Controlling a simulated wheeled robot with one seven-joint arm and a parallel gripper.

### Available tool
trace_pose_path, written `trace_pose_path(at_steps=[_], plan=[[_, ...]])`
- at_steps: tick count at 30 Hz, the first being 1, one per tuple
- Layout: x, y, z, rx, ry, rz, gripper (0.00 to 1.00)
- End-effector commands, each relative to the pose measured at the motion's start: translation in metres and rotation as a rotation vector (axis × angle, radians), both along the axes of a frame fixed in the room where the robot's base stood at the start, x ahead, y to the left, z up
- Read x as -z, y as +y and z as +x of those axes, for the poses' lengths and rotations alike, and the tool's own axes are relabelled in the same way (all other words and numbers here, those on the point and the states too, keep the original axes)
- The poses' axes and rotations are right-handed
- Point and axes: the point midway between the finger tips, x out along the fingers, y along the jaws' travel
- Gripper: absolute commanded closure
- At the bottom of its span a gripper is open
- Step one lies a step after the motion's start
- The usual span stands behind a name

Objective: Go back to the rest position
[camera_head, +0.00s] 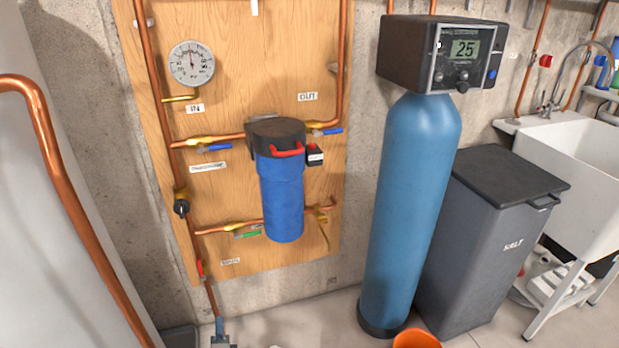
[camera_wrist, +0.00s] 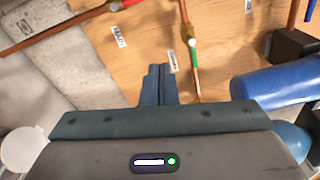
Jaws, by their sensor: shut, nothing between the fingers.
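My gripper (camera_wrist: 157,72) is in the wrist view, with its two slate-blue fingers together and nothing between them. The fingers point toward the lower part of the wooden board, beside a copper pipe. In the head view my gripper (camera_head: 219,322) shows only as a small blue-grey shape at the bottom edge, below the board. The rest of my arm is out of that view.
A wooden board (camera_head: 240,85) carries copper pipes, a gauge (camera_head: 191,63) and a blue filter housing (camera_head: 283,205). A blue tank (camera_head: 410,190), a grey salt bin (camera_head: 485,235) and a white sink (camera_head: 560,165) stand right. An orange bucket (camera_head: 416,339) is on the floor.

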Motion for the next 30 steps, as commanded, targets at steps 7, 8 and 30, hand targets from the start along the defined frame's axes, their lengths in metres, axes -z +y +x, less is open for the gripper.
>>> trace_pose_path(at_steps=[7,8,30], plan=[[-0.044,-0.039,0.025,0.188,0.024,0.177,1.00],[-0.050,-0.045,0.028,0.216,0.025,0.206,1.00],[-0.250,-0.311,0.021,1.349,-0.145,1.443,1.00]])
